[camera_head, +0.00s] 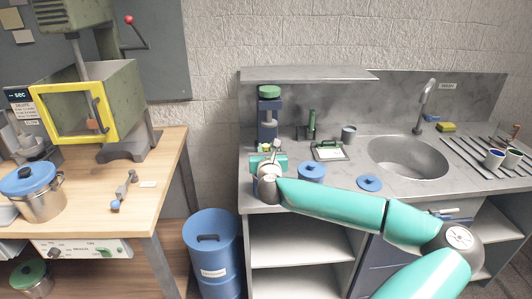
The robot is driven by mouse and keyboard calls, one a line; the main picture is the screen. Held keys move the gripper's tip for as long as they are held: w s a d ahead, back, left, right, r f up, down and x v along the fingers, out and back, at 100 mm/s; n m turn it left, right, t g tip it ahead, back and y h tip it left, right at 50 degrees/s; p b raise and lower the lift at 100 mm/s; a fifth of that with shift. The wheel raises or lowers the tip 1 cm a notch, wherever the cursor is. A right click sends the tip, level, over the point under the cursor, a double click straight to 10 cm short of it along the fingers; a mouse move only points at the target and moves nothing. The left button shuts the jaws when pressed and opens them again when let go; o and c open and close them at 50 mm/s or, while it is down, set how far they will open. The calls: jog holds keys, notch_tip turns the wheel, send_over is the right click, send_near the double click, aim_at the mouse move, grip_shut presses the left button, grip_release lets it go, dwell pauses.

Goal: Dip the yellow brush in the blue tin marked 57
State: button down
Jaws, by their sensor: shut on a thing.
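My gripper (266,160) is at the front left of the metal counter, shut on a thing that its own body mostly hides. A small yellow patch (265,148) and a pale stick-like part show by the fingers; I cannot tell for sure that this is the yellow brush. A flat blue lid (370,183) lies further right. No number 57 can be read on any tin.
A dark blue device with a green top (268,115) stands behind the gripper. A blue bin (213,245) stands between the counter and the wooden bench (165,165).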

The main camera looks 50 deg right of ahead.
jog(key=shift+r, duration=2.45)
jog(key=shift+r, duration=2.4)
jog(key=shift+a+f, duration=0.1)
